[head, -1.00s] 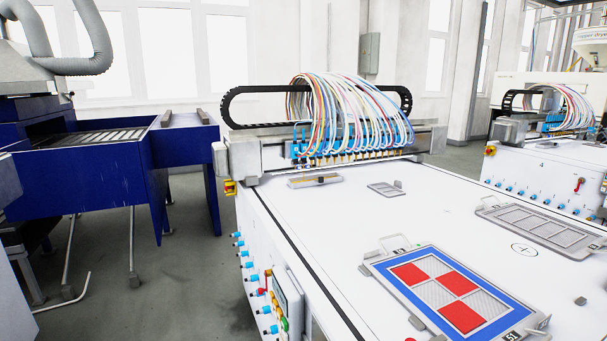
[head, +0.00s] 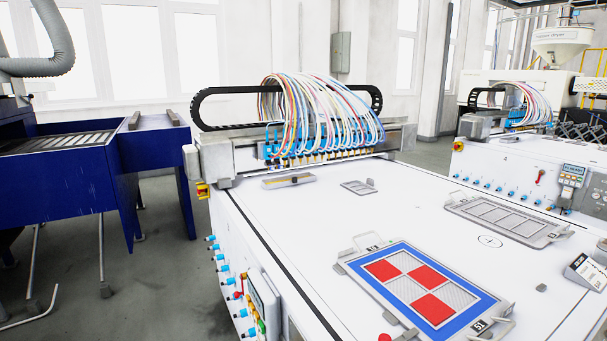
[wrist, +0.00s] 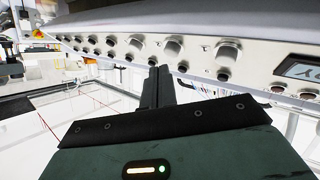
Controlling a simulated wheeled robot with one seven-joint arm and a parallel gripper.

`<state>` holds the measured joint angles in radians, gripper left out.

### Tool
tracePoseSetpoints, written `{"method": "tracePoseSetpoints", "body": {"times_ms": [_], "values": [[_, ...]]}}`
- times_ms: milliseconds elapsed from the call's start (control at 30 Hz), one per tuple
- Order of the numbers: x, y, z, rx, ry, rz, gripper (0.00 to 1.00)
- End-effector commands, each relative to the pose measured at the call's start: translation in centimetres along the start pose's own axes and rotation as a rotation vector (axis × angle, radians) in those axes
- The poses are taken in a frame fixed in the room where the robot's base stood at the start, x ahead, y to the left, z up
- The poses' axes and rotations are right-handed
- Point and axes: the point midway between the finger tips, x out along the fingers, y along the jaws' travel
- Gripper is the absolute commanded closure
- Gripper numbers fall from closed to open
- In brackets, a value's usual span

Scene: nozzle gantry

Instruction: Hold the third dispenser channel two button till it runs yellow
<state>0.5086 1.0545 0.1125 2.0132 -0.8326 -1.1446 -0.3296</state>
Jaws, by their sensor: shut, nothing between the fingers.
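My gripper (wrist: 158,76) is shut and empty in the wrist view, its narrow fingers pointing at a pale control panel (wrist: 255,58). The panel carries a row of round knobs (wrist: 172,48) with a row of small dark buttons (wrist: 182,67) beside them. The fingertips are close to one button (wrist: 153,60) near the middle; I cannot tell if they touch it. No yellow liquid can be made out. The head view does not show my gripper. It shows a nozzle gantry (head: 315,150) with many coloured tubes over a white table (head: 400,215).
A framed plate with red squares and a blue border (head: 425,290) lies on the white table. A second white machine (head: 510,170) with blue knobs stands at the right, a blue machine (head: 75,160) at the left. A grey display (wrist: 298,68) sits at the panel's right end.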

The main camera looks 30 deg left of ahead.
Motion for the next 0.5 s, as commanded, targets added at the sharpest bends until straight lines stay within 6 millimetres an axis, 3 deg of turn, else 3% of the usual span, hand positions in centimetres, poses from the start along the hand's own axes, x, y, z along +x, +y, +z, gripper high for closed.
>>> {"method": "tracePoseSetpoints", "body": {"times_ms": [500], "values": [[-2.5,1.9,-2.0,0.001,0.000,0.001,1.00]]}}
